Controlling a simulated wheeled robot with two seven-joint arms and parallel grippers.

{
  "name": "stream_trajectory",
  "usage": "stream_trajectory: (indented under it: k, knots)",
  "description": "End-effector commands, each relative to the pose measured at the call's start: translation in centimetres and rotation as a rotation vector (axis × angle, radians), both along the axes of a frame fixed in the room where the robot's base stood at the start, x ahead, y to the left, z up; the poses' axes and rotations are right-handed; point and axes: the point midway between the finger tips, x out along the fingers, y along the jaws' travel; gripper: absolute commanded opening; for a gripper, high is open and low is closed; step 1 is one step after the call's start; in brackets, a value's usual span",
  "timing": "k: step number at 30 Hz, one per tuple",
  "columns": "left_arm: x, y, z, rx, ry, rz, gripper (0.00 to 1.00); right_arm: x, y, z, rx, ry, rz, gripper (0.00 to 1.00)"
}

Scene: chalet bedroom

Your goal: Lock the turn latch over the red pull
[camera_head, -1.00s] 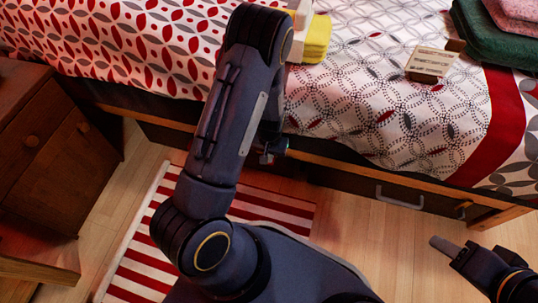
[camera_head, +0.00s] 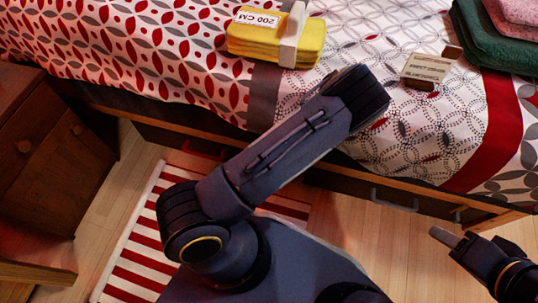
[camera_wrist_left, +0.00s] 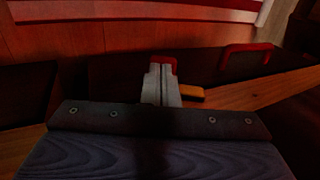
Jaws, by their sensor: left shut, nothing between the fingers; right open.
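A small orange-brown turn latch (camera_wrist_left: 192,94) sits at the rail's edge in the wrist view, partly hidden. My left gripper (camera_wrist_left: 161,84) is shut and empty, its fingertips just left of the latch; contact is unclear. A red patch shows at its tips. My left arm hides this gripper and latch in the head view. My right gripper (camera_head: 452,240) is open and empty over the floor.
The bed rail (camera_head: 420,188) runs above the drawers. A second drawer has a grey handle (camera_head: 394,199). A nightstand (camera_head: 50,150) stands at left, a striped rug (camera_head: 135,255) on the floor. A yellow folded item (camera_head: 270,42) and a small box (camera_head: 427,70) lie on the bed.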

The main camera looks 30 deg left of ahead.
Motion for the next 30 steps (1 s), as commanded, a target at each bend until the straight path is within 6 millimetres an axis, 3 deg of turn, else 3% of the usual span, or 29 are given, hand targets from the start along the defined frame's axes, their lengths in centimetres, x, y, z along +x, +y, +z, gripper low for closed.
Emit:
stream_trajectory:
  k: [30]
  knots:
    - [-0.9,1.1,-5.1,-0.003,0.001,-0.001,0.0,0.0,0.0,-2.2,0.0,0.0,0.0,0.47]
